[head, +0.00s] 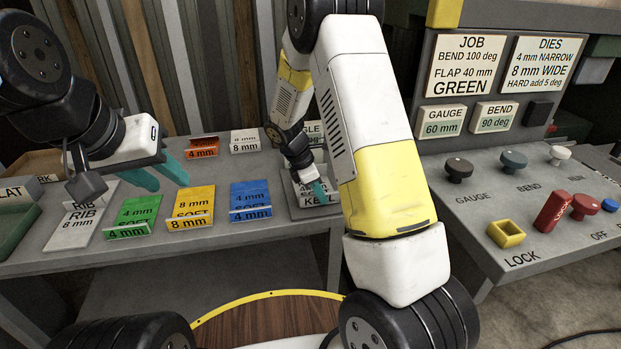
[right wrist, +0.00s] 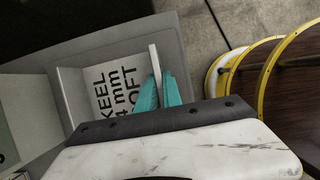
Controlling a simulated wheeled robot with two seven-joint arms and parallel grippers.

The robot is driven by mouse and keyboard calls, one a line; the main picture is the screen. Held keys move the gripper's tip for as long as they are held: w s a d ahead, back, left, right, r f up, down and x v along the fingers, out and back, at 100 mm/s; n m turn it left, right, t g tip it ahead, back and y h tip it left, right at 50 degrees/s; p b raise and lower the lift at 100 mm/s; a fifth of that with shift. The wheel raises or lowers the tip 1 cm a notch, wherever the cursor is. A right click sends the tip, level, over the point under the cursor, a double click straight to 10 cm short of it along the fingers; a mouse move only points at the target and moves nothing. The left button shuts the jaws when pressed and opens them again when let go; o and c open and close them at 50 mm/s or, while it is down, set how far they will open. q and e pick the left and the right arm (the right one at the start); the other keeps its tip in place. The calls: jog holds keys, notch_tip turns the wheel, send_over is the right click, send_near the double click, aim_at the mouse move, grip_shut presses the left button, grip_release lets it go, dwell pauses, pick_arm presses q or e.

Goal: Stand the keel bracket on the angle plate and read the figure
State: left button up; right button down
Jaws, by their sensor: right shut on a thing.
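The keel bracket (right wrist: 117,98) is a pale plate lettered KEEL 4 mm SOFT, with an upturned flap (right wrist: 154,62). My right gripper (right wrist: 160,92) is shut on that flap, one teal finger on each side. In the head view the bracket (head: 320,199) is at the bench's right end, in front of a partly hidden sign ending in GLE. A grey surface lies around it; I cannot tell whether the bracket touches it. My left gripper (head: 160,178) is open and empty above the bench, near the RIB plate (head: 75,228).
Green (head: 138,213), yellow (head: 190,205) and blue (head: 250,198) brackets stand along the bench front. Orange (head: 202,148) and white (head: 244,141) pieces sit behind. A console (head: 500,185) with knobs is right; its gauge sign (head: 441,121) reads 60 mm, bend 90 deg.

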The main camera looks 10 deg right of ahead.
jog(key=c, duration=0.9)
grip_release()
jog(key=shift+c, duration=0.2)
jog(key=shift+r, duration=2.5)
jog(key=shift+r, duration=0.1)
jog(key=v, duration=0.7)
jog(key=s+d+r+m+t+y, duration=0.2)
jog(key=s+r+m+y, duration=0.2)
jog(key=s+r+m, duration=0.65)
jog(key=s+r+m+t+y, duration=0.1)
jog(key=s+r+m+t, duration=0.1)
jog(key=s, duration=0.4)
jog(key=s+a+r+m+t+y, duration=0.1)
jog(key=s+r+m+t, duration=0.1)
jog(key=s+m, duration=0.3)
jog(key=s+r, duration=0.1)
jog(key=s, duration=0.1)
jog(key=shift+s+a+y, duration=0.35)
jog(key=shift+y, duration=0.05)
